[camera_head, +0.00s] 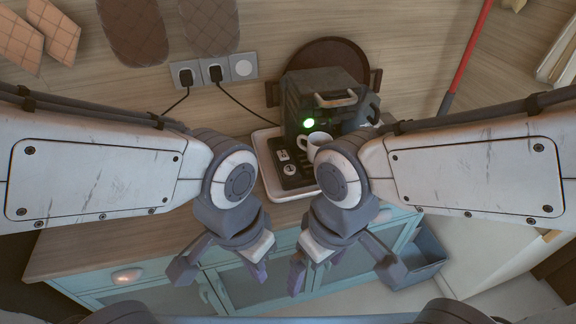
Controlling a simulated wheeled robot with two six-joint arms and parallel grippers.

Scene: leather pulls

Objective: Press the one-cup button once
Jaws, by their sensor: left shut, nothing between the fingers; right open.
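A dark coffee machine (325,95) with a lit green light stands on the counter against the wall. A white cup (316,145) sits at its front, partly hidden by my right arm. A black panel (293,180) in front carries a pale square button (283,156) and a round one (290,169); their markings are too small to read, so I cannot tell which is the one-cup button. My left gripper (259,272) is shut and empty, below and left of the panel. My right gripper (317,266) is open and empty, below and right of it. Both appear apart from the machine.
A white tray (265,152) lies under the machine. A round brown tray (338,53) leans behind it. Wall sockets (214,71) with two plugs and cables are to the left. The wooden counter (95,238) is clear at left. A blue-grey bin (424,256) is at lower right.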

